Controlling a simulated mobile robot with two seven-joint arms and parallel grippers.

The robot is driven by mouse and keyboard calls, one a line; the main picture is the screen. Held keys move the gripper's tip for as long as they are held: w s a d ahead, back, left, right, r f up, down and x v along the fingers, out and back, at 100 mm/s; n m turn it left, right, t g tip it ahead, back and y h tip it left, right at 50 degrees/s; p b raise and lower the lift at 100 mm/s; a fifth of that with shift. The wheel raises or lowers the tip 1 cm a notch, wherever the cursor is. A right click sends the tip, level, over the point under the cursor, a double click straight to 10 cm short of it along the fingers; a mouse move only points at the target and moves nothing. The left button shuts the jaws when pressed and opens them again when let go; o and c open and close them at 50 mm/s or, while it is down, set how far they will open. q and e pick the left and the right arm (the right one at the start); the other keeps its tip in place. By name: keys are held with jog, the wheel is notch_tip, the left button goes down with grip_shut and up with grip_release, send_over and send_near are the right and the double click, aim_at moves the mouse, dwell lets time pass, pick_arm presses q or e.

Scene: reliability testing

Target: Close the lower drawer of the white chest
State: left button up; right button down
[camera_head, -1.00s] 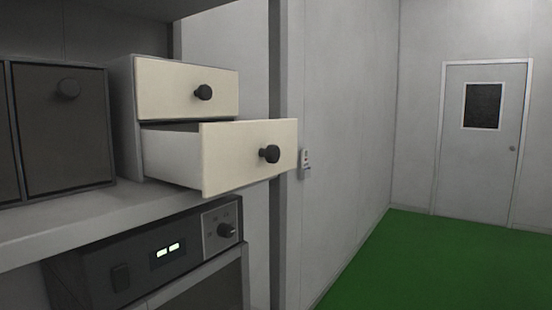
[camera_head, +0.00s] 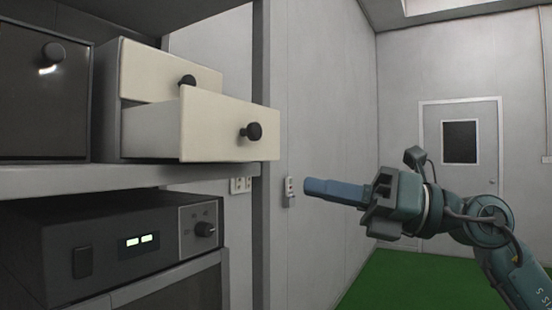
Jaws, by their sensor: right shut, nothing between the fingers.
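The white chest (camera_head: 108,92) stands on a shelf at the left, with cream drawer fronts and dark round knobs. Its lower drawer (camera_head: 215,125) is pulled well out to the right, showing its side wall and its knob (camera_head: 252,131). The upper drawer (camera_head: 150,75) is in, partly covered by the lower drawer's front. My right gripper (camera_head: 308,188) is shut and empty, its blue fingers pointing left. In the picture it is to the right of and below the lower drawer's front, apart from it. My left gripper is not in view.
A dark cabinet with a knob (camera_head: 40,105) stands left of the chest on the shelf (camera_head: 60,182). Below is a dark device (camera_head: 110,240) with a lit display. A grey upright post (camera_head: 263,215) is behind the drawer. Green floor (camera_head: 400,280) and a door (camera_head: 465,180) lie beyond.

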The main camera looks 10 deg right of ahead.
jog(key=s+d+r+n+t+h+b, duration=0.1)
jog(key=s+d+r+t+h+b, duration=0.15)
jog(key=d+r+t+h, duration=0.35)
jog(key=g+y+p, duration=0.1)
jog(key=y+p, duration=0.1)
jog(key=p, duration=0.1)
send_near(258, 134)
jog(key=x, duration=0.5)
jog(key=shift+w+a+r, duration=0.15)
jog(key=shift+a+r, duration=0.05)
jog(key=shift+w+a, duration=0.4)
jog(key=shift+a, duration=0.1)
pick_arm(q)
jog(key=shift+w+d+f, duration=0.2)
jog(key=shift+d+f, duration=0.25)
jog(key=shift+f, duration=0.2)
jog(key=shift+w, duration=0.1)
